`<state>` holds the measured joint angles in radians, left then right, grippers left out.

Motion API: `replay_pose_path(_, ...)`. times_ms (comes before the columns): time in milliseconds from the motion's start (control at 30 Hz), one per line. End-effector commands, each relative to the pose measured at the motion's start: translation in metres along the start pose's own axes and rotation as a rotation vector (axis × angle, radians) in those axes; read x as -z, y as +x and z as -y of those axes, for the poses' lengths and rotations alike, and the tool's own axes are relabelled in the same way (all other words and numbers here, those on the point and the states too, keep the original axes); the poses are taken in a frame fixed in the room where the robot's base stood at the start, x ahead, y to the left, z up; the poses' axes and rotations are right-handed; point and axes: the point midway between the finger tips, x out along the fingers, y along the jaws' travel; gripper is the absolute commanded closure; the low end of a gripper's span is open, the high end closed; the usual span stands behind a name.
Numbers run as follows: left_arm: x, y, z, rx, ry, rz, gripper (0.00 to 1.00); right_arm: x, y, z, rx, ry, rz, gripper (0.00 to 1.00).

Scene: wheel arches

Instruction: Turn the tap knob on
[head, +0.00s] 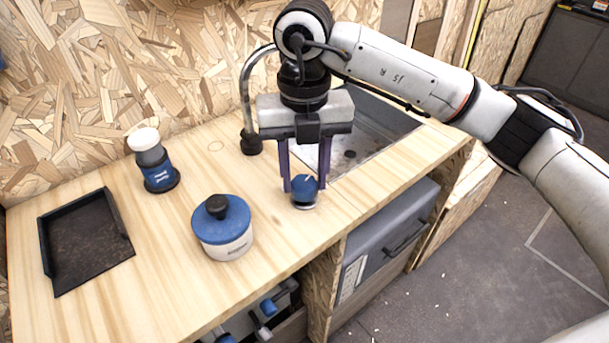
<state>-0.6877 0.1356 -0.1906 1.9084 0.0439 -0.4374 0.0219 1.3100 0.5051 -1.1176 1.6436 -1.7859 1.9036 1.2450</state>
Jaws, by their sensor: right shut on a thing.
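The tap knob (304,191) is a small blue knob on a pale round base on the wooden counter, in front of the sink. My right gripper (304,184) points straight down over it, with one purple finger on each side, and is shut on the knob. The tap (247,95) is a curved metal spout with a dark base, standing behind and left of the knob. My right gripper's body hides part of the sink and the area behind the knob. My left gripper is not in the head view.
A blue-lidded pot (222,236) stands left of the knob. A bottle with a white cap (151,160) and a black tray (54,284) are farther left. The metal sink (385,124) is behind on the right. The counter's front edge is close to the knob.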

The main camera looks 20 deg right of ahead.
Motion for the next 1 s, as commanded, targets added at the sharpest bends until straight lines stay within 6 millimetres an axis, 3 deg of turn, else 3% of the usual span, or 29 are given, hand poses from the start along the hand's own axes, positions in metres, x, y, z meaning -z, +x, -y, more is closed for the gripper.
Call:
replay_pose_path(433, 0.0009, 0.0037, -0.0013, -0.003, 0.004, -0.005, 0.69, -0.0012, -0.0015, 0.0000, -0.001, 0.297, 0.004, 0.86)
replay_pose_path(1000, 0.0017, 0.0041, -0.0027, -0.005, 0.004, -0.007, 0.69, -0.0015, -0.0021, 0.0000, -0.002, 0.374, 0.005, 0.86)
